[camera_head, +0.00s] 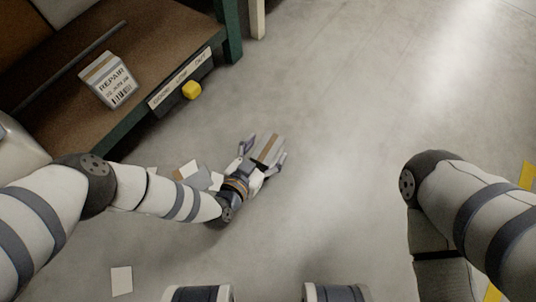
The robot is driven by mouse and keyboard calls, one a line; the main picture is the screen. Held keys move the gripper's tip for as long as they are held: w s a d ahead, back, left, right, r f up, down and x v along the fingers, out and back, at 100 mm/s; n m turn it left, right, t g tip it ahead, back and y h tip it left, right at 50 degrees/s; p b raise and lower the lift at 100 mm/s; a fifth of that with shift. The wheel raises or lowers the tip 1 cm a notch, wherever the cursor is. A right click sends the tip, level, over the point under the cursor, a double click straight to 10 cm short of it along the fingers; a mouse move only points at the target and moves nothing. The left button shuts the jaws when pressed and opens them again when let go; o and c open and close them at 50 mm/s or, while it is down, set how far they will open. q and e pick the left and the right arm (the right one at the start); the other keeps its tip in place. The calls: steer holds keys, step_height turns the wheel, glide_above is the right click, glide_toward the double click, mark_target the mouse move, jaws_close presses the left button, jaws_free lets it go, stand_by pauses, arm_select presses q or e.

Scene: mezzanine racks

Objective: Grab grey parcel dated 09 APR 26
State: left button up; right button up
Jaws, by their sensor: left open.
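A grey parcel (268,143) with a tan stripe is low over or on the grey floor; I cannot tell which. My left gripper (264,153) is open, with its fingers on either side of this parcel. No date can be read on it from here. Another grey parcel (108,79) with a tan stripe lies on the brown shelf at the upper left. Its label reads "REPAIR" above a small date line, too small to read surely, and a barcode. My right arm comes in at the right, but its gripper is not in view.
The brown shelf (150,50) has a green frame, a lettered label strip (180,78) and a yellow block (192,90) at its front edge. Loose papers (188,170) and a pale card (121,280) lie on the floor. The floor at the upper right is clear.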

arm_select(q)
steer(key=shift+x, duration=0.9)
steer(key=c, duration=1.4)
steer(key=shift+c, duration=0.3)
steer(key=shift+r, duration=0.15)
